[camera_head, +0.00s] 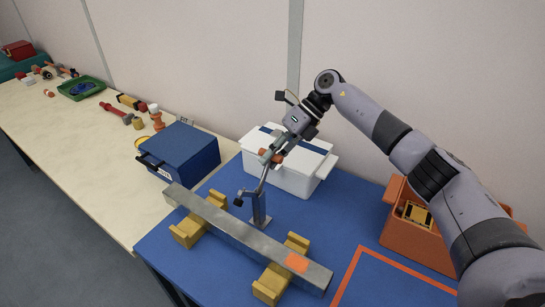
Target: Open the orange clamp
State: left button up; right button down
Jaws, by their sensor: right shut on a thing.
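The clamp (258,204) is a blue-grey post on the blue table, behind the grey metal beam (245,235). Its thin metal lever (263,179) points up, tilted slightly right, with an orange grip (265,154) at the top. A short arm with a dark tip sticks out left from the post, close to the beam's back edge; I cannot tell whether it touches. My right gripper (268,158) is shut on the orange grip and partly hides it. My left gripper is not in view.
The beam lies on two yellow blocks (187,233) and bears an orange patch (297,262). A lidded white box (295,180) stands behind my right gripper. A blue box (180,150) is left, an orange crate (405,240) right. An orange outline (350,268) marks bare table.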

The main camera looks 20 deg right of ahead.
jog(key=shift+w+d+f+b, duration=0.35)
jog(key=shift+w+d+f, duration=0.05)
jog(key=shift+d+f, duration=0.25)
jog(key=shift+a, duration=0.1)
jog(key=c, duration=1.5)
grip_release()
jog(key=v, duration=1.2)
jog(key=shift+r, duration=0.1)
jog(key=shift+s, duration=0.1)
